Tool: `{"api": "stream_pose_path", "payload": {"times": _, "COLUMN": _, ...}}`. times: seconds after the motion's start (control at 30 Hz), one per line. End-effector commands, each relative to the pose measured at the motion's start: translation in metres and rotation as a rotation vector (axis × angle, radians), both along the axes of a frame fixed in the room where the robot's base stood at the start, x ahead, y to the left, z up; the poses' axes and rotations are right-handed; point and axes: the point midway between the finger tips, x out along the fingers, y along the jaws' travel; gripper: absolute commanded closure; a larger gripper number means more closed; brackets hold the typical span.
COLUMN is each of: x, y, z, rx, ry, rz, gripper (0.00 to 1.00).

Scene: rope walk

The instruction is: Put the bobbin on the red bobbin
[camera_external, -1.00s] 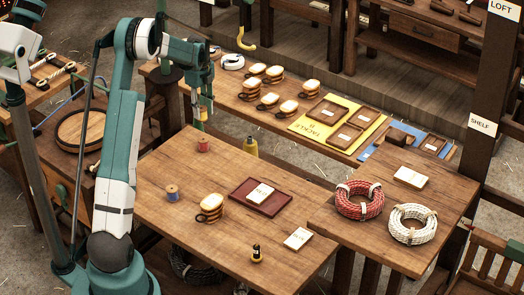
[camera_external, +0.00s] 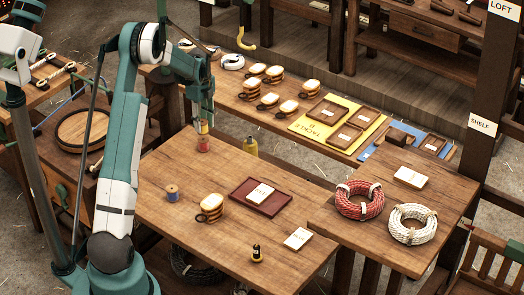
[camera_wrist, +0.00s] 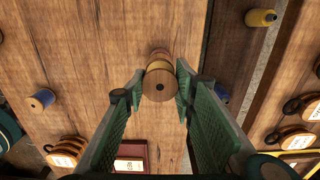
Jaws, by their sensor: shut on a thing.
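My gripper (camera_external: 203,115) is shut on a yellow bobbin (camera_external: 202,128) with wooden ends and holds it upright. The held bobbin is directly above the red bobbin (camera_external: 203,146), which stands at the far left of the front table. They look very close, and I cannot tell whether they touch. In the wrist view the held bobbin (camera_wrist: 159,84) sits between the green fingertips (camera_wrist: 160,72). It hides most of what is below it. A blue bobbin (camera_external: 172,193) stands apart, nearer the front; it also shows in the wrist view (camera_wrist: 42,99).
Bare wood surrounds the red bobbin.

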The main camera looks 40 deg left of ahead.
Motion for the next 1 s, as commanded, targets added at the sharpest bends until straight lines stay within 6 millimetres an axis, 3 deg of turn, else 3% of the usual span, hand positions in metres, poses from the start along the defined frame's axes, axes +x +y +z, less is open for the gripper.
{"api": "stream_pose_path", "payload": {"times": 0.3, "x": 0.000, "y": 0.000, "z": -0.030, "rx": 0.000, "ry": 0.000, "rz": 0.000, "gripper": 0.85}}
{"api": "stream_pose_path", "payload": {"times": 0.8, "x": 0.000, "y": 0.000, "z": -0.036, "rx": 0.000, "ry": 0.000, "rz": 0.000, "gripper": 0.85}}
{"api": "stream_pose_path", "payload": {"times": 0.83, "x": 0.000, "y": 0.000, "z": -0.036, "rx": 0.000, "ry": 0.000, "rz": 0.000, "gripper": 0.69}}
{"api": "stream_pose_path", "payload": {"times": 0.9, "x": 0.000, "y": 0.000, "z": -0.035, "rx": 0.000, "ry": 0.000, "rz": 0.000, "gripper": 0.60}}
{"api": "stream_pose_path", "payload": {"times": 1.0, "x": 0.000, "y": 0.000, "z": -0.035, "rx": 0.000, "ry": 0.000, "rz": 0.000, "gripper": 0.58}}
